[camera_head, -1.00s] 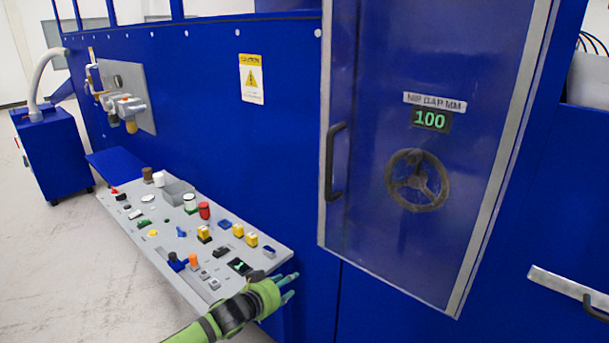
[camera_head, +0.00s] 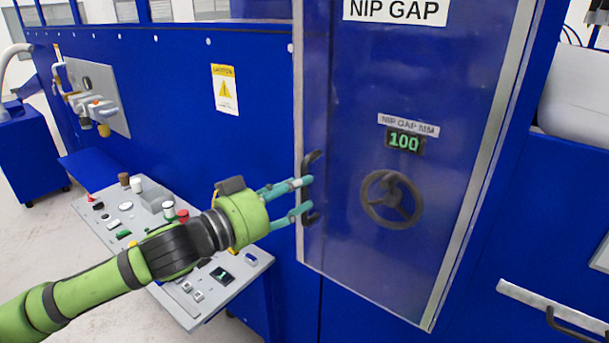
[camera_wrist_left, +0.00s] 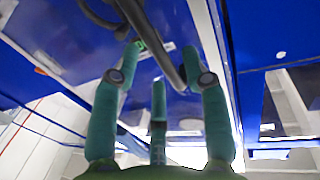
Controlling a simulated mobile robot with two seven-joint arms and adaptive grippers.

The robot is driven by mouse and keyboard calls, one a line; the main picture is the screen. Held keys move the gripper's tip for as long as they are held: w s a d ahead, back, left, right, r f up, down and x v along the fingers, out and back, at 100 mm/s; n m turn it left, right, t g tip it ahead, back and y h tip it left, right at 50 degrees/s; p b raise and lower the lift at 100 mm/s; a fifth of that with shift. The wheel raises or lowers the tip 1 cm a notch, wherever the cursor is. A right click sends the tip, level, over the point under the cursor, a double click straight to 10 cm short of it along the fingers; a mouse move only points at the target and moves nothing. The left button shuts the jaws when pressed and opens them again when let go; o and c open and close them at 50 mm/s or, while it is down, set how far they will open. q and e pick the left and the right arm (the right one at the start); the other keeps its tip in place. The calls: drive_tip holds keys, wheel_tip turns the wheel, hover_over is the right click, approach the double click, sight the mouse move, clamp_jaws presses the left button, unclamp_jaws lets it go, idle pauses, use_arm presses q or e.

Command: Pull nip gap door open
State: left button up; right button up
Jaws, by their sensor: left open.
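The nip gap door (camera_head: 375,265) is a see-through blue panel with a grey frame. It looks closed, with a "NIP GAP" label (camera_head: 395,10) at its top. Its black vertical handle (camera_head: 312,158) is at the left edge, with its middle partly hidden by my fingers. My left gripper (camera_head: 307,196) is open at the handle, its teal fingers pointing at it from the left. In the left wrist view the dark handle bar (camera_wrist_left: 160,52) runs between the spread fingers. I cannot tell whether they touch it. My right gripper is not in view.
Behind the door are a handwheel (camera_head: 391,200) and a green display reading 100 (camera_head: 404,142). A grey control panel (camera_head: 245,272) with several buttons lies below my left arm. A drawer-like handle rail (camera_head: 540,303) is at lower right.

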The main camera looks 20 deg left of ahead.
use_arm(q)
drive_tip(key=shift+p+x, duration=0.5)
drive_tip(key=shift+x, duration=0.95)
clamp_jaws()
drive_tip(key=shift+f, duration=0.1)
